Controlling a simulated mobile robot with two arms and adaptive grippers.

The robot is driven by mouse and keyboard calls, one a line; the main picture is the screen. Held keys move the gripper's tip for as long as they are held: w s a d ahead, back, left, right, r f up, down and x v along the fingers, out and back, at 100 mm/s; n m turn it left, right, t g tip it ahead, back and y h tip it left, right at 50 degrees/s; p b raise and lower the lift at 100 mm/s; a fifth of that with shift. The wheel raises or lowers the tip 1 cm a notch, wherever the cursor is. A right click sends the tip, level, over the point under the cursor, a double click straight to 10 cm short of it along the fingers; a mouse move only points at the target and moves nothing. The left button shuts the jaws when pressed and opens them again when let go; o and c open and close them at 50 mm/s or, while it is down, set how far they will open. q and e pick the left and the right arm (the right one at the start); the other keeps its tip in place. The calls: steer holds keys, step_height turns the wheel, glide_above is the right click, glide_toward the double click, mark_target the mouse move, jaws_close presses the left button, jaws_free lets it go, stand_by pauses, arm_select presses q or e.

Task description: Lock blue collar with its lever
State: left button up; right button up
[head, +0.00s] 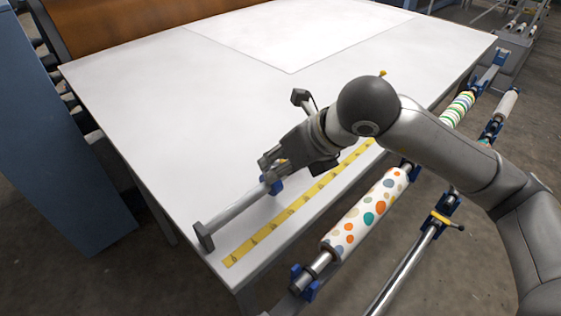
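A blue collar (277,186) sits on a grey metal shaft (238,208) lying along the front of the white table. Part of the collar is hidden by my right gripper (268,165), whose fingertips are right at it. A small orange-yellow bit (283,162) shows between the gripper parts; it may be the collar's lever, but I cannot tell its angle. The fingers are too small and overlapped to show whether they are open or closed on something. My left gripper is not in view.
The white table (140,110) is mostly clear. A yellow ruler strip (262,241) runs along its front edge. A dark end plate (204,237) ends the shaft. A dotted roll (365,214) and a striped roll (458,108) hang on racks in front. A blue machine panel (50,150) stands left.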

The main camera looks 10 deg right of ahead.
steer(key=v, duration=1.2)
